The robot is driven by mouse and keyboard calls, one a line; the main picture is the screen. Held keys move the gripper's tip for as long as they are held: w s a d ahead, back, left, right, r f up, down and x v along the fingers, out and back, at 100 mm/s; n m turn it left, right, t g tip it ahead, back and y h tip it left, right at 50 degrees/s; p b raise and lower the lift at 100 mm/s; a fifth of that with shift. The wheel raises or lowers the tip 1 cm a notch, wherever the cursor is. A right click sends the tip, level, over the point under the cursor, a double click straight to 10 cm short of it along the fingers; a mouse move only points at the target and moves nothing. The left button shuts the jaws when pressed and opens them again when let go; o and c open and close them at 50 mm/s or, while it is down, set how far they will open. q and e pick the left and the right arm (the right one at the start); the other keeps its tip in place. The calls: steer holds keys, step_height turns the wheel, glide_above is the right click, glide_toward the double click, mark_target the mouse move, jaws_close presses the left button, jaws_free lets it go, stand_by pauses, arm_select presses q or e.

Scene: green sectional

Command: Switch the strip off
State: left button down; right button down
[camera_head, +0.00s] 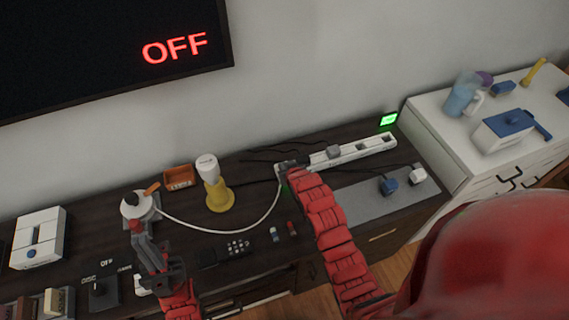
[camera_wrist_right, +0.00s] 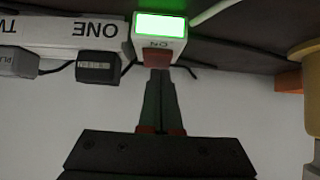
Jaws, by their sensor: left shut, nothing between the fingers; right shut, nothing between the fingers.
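The white power strip (camera_head: 352,151) lies along the back of the dark cabinet, near the wall. In the right wrist view its end carries a switch (camera_wrist_right: 160,27) with a bright green lit face and the word "ON" beside it. My right gripper (camera_head: 289,166) is at the strip's left end and hides the switch in the head view. In the wrist view its shut, empty fingertips (camera_wrist_right: 158,76) are at the switch's "ON" side; contact cannot be told. My left gripper (camera_head: 135,224) is shut and empty beside a round white device (camera_head: 137,206) with an orange handle.
A wall screen (camera_head: 174,47) reads "OFF" in red. A small green-lit display (camera_head: 388,119) stands by the strip's far end. A black plug (camera_wrist_right: 97,67) sits by label "ONE". A yellow stand (camera_head: 219,198) and orange tray (camera_head: 179,178) are left of the strip. A white cable crosses the cabinet.

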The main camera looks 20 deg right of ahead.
steer(key=shift+w+f+g+b, duration=0.1)
steer(key=shift+f+g+b, duration=0.15)
steer(key=shift+g+b, duration=0.15)
stand_by(0.3)
steer(key=shift+w+r, duration=0.25)
steer(key=shift+w, duration=0.55)
steer(key=shift+r, duration=0.1)
